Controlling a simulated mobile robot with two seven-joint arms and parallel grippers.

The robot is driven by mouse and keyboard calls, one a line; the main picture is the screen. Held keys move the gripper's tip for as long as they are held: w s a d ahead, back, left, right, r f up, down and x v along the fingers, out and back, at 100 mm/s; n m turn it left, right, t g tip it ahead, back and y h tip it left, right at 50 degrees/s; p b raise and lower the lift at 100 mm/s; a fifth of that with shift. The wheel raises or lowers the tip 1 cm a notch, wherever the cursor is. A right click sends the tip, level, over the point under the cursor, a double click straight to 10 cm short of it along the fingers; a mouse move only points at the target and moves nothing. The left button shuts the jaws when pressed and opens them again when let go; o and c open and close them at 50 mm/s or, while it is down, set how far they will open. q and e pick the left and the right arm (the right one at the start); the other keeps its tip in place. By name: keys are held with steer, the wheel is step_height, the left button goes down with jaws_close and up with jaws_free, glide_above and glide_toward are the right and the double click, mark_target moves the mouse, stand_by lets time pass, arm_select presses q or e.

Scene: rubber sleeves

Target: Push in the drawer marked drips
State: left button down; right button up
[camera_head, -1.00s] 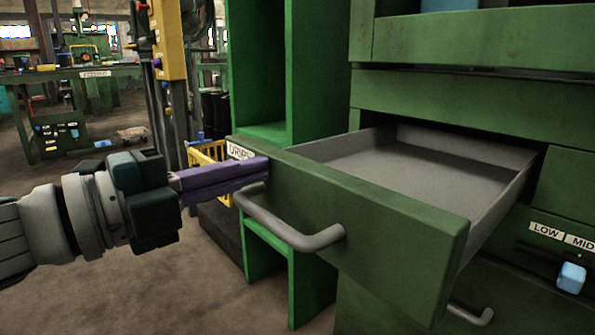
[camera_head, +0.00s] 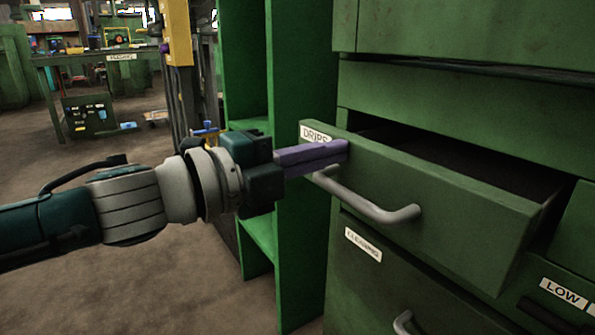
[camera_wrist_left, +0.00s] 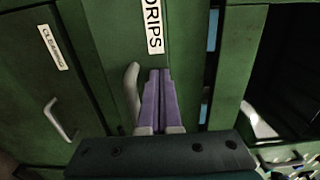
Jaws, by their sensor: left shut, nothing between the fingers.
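The green drawer marked DRIPS (camera_head: 450,205) is partly open in the head view, with a dark gap behind its front panel. Its white label (camera_head: 316,135) is at the panel's upper left, and its grey bar handle (camera_head: 375,205) is below. My left gripper (camera_head: 345,150) has its purple fingers shut and empty, with the tips at the panel's left end, just right of the label and above the handle. In the left wrist view the fingers (camera_wrist_left: 160,75) point at the panel beside the handle (camera_wrist_left: 132,90), near the DRIPS label (camera_wrist_left: 153,25). My right gripper is out of view.
Below is a drawer labelled CLEANING (camera_head: 363,245) with its own handle (camera_head: 405,322). A LOW label (camera_head: 562,292) is at the lower right. A green open shelf unit (camera_head: 298,150) stands left of the drawers. Floor (camera_head: 170,285) is clear at the lower left.

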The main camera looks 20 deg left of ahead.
mark_target(379, 143)
arm_select(q)
steer(key=b+x, duration=0.2)
steer(key=x, duration=0.5)
steer(key=shift+w+d+f, duration=0.15)
steer(key=shift+w+d, duration=0.05)
steer(key=shift+b+x, duration=0.6)
steer(key=shift+x, duration=0.3)
steer(key=shift+s, duration=0.1)
steer(key=shift+a, duration=0.1)
